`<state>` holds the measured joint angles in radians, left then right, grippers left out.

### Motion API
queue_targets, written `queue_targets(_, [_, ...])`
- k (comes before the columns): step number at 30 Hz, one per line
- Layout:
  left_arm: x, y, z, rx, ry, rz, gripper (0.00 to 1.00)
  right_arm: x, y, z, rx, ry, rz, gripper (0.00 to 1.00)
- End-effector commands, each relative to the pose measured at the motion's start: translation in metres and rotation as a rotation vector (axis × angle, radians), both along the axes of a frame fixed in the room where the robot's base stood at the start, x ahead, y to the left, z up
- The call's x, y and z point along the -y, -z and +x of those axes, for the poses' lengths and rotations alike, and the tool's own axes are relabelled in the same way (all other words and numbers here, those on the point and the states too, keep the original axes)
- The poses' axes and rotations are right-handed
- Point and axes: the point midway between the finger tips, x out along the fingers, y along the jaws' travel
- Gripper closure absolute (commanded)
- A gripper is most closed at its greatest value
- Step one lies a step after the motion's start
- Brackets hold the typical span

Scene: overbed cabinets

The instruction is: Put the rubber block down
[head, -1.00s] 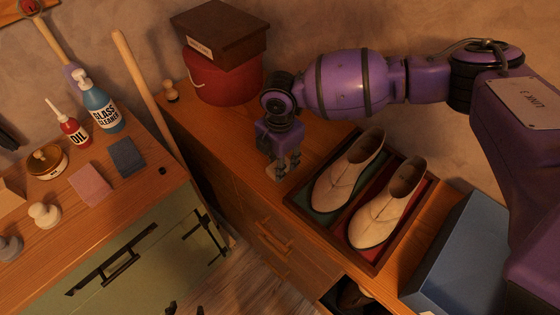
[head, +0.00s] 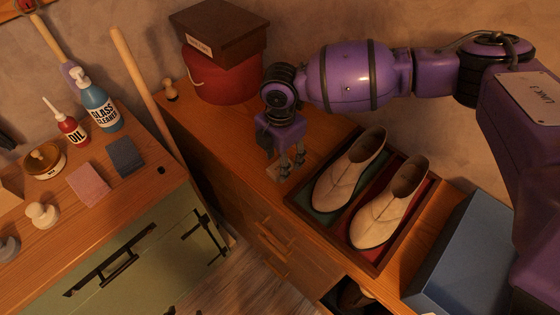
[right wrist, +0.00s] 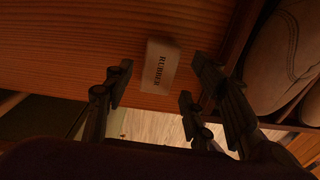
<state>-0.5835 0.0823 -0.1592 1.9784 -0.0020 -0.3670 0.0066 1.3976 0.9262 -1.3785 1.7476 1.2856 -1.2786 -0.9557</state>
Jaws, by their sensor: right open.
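The rubber block (right wrist: 160,68) is a small pale block labelled RUBBER. It lies on the wooden cabinet top (head: 225,139), close to the front edge and left of the shoe tray. In the head view the block (head: 273,172) shows just beside my right gripper's fingers. My right gripper (head: 291,165) is open, pointing down over that spot. In the right wrist view the open fingers (right wrist: 165,85) stand on either side of the block, with a visible gap on each side. My left gripper is not clearly seen.
A tray (head: 300,212) with two cream shoes (head: 350,170) stands right of the gripper. A blue box (head: 455,255) is farther right. A red tub (head: 222,80) under a brown box (head: 217,28) stands at the back left. Bare wood lies between tub and gripper.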

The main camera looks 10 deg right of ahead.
Motion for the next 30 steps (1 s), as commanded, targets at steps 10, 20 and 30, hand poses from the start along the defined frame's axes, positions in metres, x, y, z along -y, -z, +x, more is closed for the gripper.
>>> queue_targets(10, [0.001, -0.002, 0.003, 0.007, 0.001, -0.001, 0.60, 0.001, -0.055, 0.006, 0.004, 0.001, 0.000, 0.49])
queue_targets(20, [0.003, -0.002, 0.004, 0.007, 0.001, -0.004, 0.60, 0.001, -0.059, 0.006, 0.004, 0.001, 0.000, 0.49])
queue_targets(30, [0.003, -0.002, 0.004, 0.007, 0.001, -0.004, 0.60, 0.001, -0.059, 0.006, 0.003, 0.000, 0.001, 0.49])
